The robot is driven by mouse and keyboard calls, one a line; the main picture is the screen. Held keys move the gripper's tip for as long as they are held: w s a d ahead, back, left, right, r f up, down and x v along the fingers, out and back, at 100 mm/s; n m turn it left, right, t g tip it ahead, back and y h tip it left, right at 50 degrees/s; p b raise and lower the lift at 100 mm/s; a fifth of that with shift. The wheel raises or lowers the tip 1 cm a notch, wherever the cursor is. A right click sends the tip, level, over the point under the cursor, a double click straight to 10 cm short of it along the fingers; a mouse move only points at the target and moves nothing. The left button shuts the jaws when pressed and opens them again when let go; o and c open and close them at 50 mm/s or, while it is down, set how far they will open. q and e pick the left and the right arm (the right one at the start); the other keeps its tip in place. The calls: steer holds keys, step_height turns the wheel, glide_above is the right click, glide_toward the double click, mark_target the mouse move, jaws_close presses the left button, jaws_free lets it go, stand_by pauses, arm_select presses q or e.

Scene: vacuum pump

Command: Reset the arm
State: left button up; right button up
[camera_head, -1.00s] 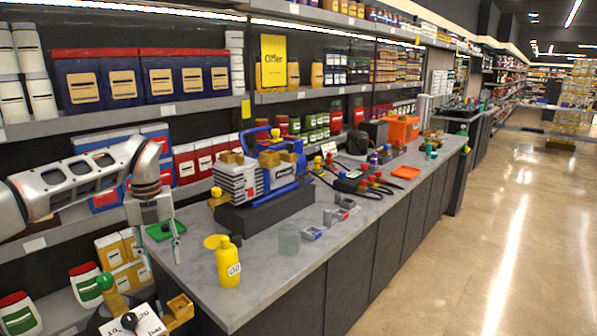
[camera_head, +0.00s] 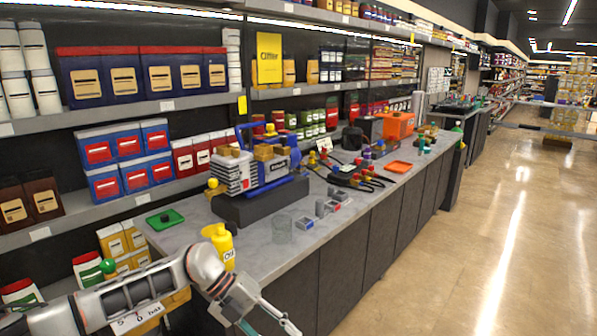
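My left arm comes in from the lower left, and its gripper (camera_head: 268,321) is low in front of the counter's near end, at the bottom edge of the view. Part of the gripper is cut off, so I cannot tell whether it is open or shut. I see nothing clearly held in it. The blue and silver vacuum pump (camera_head: 262,170) stands on a dark block on the grey counter (camera_head: 262,243), beyond the gripper. A yellow bottle (camera_head: 222,243) stands at the counter's near end, partly hidden behind my arm. My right gripper is not in view.
A green tray (camera_head: 165,220) lies at the counter's left edge. Stocked shelves line the back. The aisle floor (camera_head: 490,230) at right is clear.

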arm_select(q)
steer(key=s+d+r+n+t+h, duration=0.2)
steer(key=s+d+n+t+h, duration=0.15)
steer(key=d+h, duration=0.2)
steer(key=s+d+r+n+t+h, duration=0.3)
steer(key=d+n+h, duration=0.15)
steer(key=d, duration=0.25)
steer(key=a+f+n+t+y, duration=0.9)
steer(key=a+f+n+t, duration=0.2)
steer(key=a+n, duration=0.5)
steer(key=s+a+f+n+g+y, duration=0.4)
steer(key=s+a+f+n+y, duration=0.3)
steer(key=s+a+f, duration=0.5)
step_height(320, 180, down, 3)
steer(key=s, duration=0.2)
steer(key=shift+s+a+f, duration=0.15)
steer(key=shift+s+a, duration=0.15)
steer(key=shift+a, duration=0.1)
